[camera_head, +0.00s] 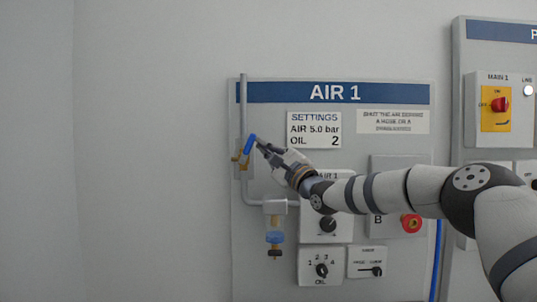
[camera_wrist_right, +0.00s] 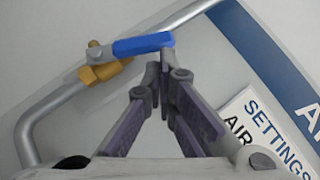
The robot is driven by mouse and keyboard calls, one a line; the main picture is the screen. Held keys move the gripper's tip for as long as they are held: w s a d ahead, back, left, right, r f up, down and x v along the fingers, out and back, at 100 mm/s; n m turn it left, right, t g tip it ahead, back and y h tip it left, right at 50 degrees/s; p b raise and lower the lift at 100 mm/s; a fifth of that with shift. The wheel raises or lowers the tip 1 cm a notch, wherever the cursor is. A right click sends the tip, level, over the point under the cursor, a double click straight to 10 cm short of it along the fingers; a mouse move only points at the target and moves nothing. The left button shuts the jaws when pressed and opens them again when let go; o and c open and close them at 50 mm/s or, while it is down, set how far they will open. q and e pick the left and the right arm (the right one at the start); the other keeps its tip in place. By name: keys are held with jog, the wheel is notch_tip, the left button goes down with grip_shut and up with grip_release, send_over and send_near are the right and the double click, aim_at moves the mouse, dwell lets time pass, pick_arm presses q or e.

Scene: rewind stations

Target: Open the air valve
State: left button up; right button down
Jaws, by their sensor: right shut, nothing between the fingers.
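The air valve has a brass body (camera_head: 242,161) on the grey vertical pipe at the left of the AIR 1 panel. Its blue lever (camera_head: 249,144) slants up and right, at an angle to the pipe. The wrist view also shows the blue lever (camera_wrist_right: 143,44) and the brass body (camera_wrist_right: 101,72). My right gripper (camera_head: 259,144) is shut and empty, coming from the right. In the wrist view its fingertips (camera_wrist_right: 160,66) are beside the lever's free end; I cannot tell whether they touch it. My left gripper is not in view.
The AIR 1 panel (camera_head: 400,92) carries a settings sign (camera_head: 314,129), a filter bowl (camera_head: 274,234), an oil dial (camera_head: 321,270) and a red knob (camera_head: 411,223). My right arm covers part of it. Another panel (camera_head: 490,58) stands at right. The wall at left is bare.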

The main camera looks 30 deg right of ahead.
jog(key=shift+w+a+r, duration=0.3)
jog(key=shift+a+r, duration=0.25)
jog(key=shift+r, duration=0.2)
dwell(0.4)
jog(key=shift+a, duration=0.1)
dwell(0.3)
